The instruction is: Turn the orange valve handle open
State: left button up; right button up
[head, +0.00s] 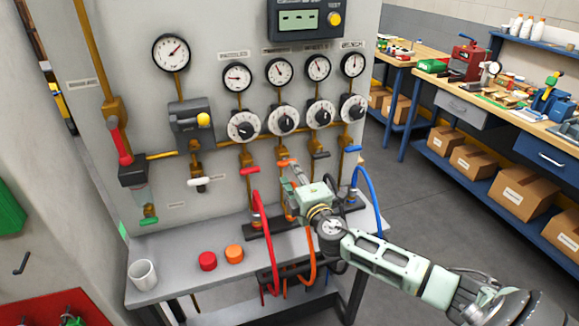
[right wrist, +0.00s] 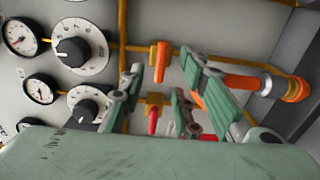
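The orange valve handle (head: 285,163) is on the panel between the red valve handle (head: 249,171) and the black one (head: 320,155). In the right wrist view the orange handle (right wrist: 160,62) shows between my fingertips. My right gripper (head: 288,182) is at the orange valve and partly hides its lower body. In the right wrist view my right gripper (right wrist: 163,72) has its two green fingers apart, one on each side of the handle. I cannot tell whether either finger touches it. My left gripper is not in view.
The red handle (right wrist: 153,120) is close beside my fingers. A red hose (head: 262,235) and an orange hose (head: 311,260) hang near my gripper. The blue valve handle (head: 352,148) is to the right.

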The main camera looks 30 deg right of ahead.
aim_at(286, 161)
jog(key=shift+x, duration=2.05)
jog(key=shift+f, duration=0.1)
grip_shut()
